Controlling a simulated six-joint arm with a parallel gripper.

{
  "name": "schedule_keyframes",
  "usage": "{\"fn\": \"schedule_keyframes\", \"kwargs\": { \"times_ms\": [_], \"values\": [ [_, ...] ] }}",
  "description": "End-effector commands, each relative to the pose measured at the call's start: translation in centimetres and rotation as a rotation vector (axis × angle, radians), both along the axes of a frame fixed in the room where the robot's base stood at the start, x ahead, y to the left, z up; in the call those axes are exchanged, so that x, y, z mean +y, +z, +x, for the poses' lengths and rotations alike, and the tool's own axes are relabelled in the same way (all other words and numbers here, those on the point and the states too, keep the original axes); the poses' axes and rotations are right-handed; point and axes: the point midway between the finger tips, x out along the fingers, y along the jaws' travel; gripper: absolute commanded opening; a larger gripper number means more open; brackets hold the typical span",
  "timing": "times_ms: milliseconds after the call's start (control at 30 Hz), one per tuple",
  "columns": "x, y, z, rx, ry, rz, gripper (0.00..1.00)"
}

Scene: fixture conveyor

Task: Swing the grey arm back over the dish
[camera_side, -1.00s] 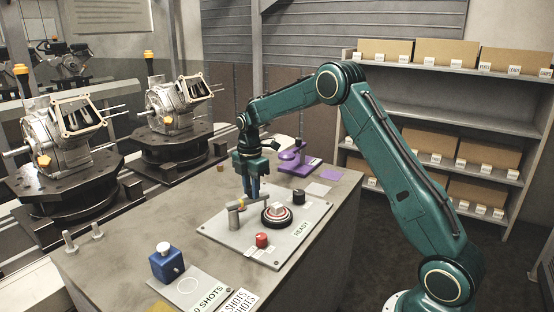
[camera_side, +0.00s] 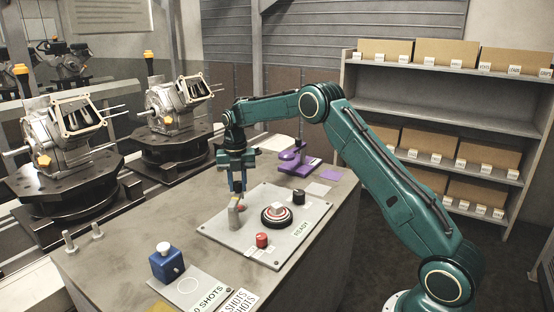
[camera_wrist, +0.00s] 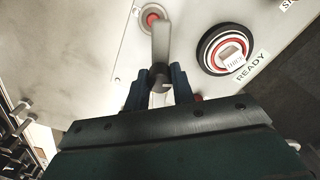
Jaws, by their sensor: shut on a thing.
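The grey arm (camera_side: 234,216) stands on the light plate (camera_side: 223,237). In the wrist view the grey arm (camera_wrist: 161,42) runs up from between my fingers, with its dark round end at the fingertips. My gripper (camera_side: 237,188) is shut on it; the blue fingers also show in the wrist view (camera_wrist: 160,92). The dish (camera_side: 277,216) is black-rimmed with a red ring and lies to the right of the arm, which is clear of it. In the wrist view the dish (camera_wrist: 202,52) holds a pale labelled block (camera_wrist: 232,57).
A red-centred round pad (camera_wrist: 152,18) lies by the grey arm. A red knob (camera_side: 262,240) and a black knob (camera_side: 299,196) flank the dish. A purple stand (camera_side: 296,160) is behind, a blue block (camera_side: 166,265) in front. Engine fixtures (camera_side: 178,108) stand left.

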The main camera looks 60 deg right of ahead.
Motion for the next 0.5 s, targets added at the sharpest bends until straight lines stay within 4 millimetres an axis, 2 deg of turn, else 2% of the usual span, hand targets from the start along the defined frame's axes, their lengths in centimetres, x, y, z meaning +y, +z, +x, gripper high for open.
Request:
{"fn": "schedule_keyframes", "kwargs": {
  "times_ms": [200,500],
  "values": [
    [0.26,0.12,0.60,-0.002,0.099,-0.001,0.00],
    [0.41,0.14,0.80,-0.003,0.139,0.000,0.00]
  ]
}}
